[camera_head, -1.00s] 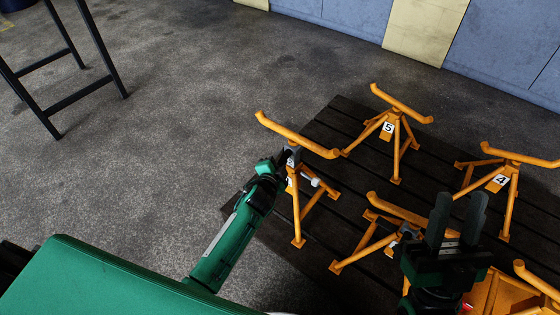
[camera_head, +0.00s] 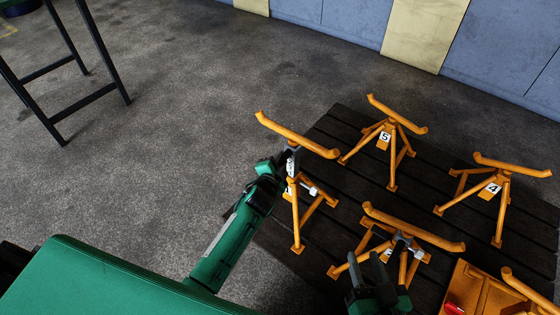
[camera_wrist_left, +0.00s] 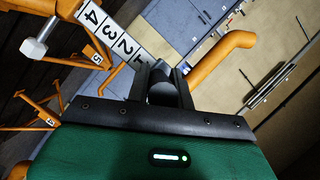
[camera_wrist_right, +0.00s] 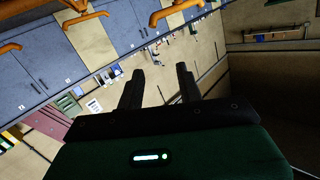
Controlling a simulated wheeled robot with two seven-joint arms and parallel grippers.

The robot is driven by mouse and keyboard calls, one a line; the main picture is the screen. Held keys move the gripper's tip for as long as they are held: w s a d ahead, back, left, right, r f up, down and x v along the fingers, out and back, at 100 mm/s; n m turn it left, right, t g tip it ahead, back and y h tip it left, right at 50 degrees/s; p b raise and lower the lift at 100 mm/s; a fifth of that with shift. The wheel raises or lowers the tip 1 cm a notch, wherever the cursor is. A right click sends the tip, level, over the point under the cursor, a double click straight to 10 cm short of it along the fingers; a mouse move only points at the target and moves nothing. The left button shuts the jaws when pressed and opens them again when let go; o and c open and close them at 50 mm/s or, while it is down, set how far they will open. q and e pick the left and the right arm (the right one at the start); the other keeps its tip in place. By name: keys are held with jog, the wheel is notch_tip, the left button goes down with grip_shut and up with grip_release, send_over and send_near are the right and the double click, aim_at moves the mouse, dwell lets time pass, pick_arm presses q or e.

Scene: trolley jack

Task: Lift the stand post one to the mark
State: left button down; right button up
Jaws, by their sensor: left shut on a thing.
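The orange left stand shows a tilted top bar (camera_head: 297,134), legs (camera_head: 298,215) on a dark slatted pallet, and a grey-white post between them. My left gripper (camera_head: 283,165) is shut on that post just below the bar. In the left wrist view the jaws (camera_wrist_left: 163,80) stand beside a white scale strip (camera_wrist_left: 112,38) numbered 1 to 4, and an orange bar end (camera_wrist_left: 235,42) is behind. The exact grip contact is hidden. A grey-headed pin (camera_wrist_left: 35,47) sticks out from the stand. My right gripper (camera_head: 372,278) is open and empty, in front of the near middle stand.
Stand 5 (camera_head: 384,137), stand 4 (camera_head: 489,190) and the near middle stand (camera_head: 412,228) share the pallet (camera_head: 335,128). An orange box-like part (camera_head: 480,292) is at the lower right. Bare floor (camera_head: 190,120) lies left of the pallet.

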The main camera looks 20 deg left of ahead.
pick_arm(q)
jog(key=shift+w+r, duration=0.1)
jog(key=shift+r, duration=0.35)
pick_arm(e)
jog(key=shift+s+a+f+g, duration=0.15)
jog(key=shift+s+f+g, duration=0.25)
jog(key=shift+f, duration=0.25)
pick_arm(q)
jog(key=c, duration=1.2)
grip_release()
jog(key=shift+c, duration=0.2)
jog(key=shift+f, duration=0.15)
jog(key=shift+s, duration=0.35)
jog(key=shift+p+v, duration=0.4)
jog(key=shift+v, duration=0.7)
jog(key=p+v, duration=0.1)
jog(key=v, duration=1)
jog(key=shift+p, duration=0.4)
pick_arm(e)
jog(key=d+f+g+h, duration=0.1)
jog(key=g, duration=0.1)
jog(key=s+d+f+g+h, duration=0.1)
jog(key=d+g, duration=0.1)
jog(key=shift+s+d, duration=0.1)
jog(key=shift+d, duration=0.1)
